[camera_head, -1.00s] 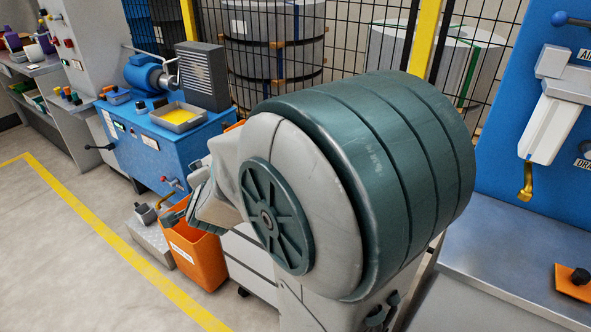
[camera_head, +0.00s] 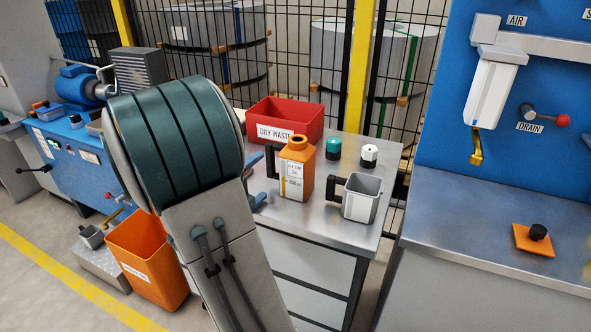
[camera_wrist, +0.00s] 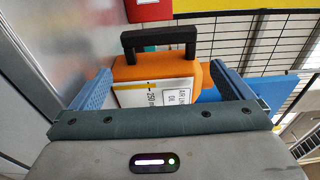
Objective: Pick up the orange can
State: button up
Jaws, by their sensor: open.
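The orange can (camera_head: 295,170) stands upright on a metal-topped cabinet (camera_head: 372,154), with a black handle on its left side and a white label on its front. In the head view my gripper (camera_head: 258,180) is mostly hidden behind my arm, with blue finger parts showing just left of the can.
A red oily waste bin (camera_head: 300,113) stands behind the can. A grey mug-like container (camera_head: 361,199) stands to its right, with a green-topped piece (camera_head: 333,148) and a white-topped piece (camera_head: 369,155) behind. An orange floor bin (camera_head: 150,260) is at left.

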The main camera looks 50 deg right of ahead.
aim_at(276, 145)
jog(key=d, duration=0.3)
jog(key=w+d, duration=0.1)
jog(key=d, duration=0.5)
jog(key=shift+w, duration=0.2)
jog(key=c, duration=0.8)
jog(key=shift+r+p, duration=0.9)
jog(key=shift+r, duration=4.15)
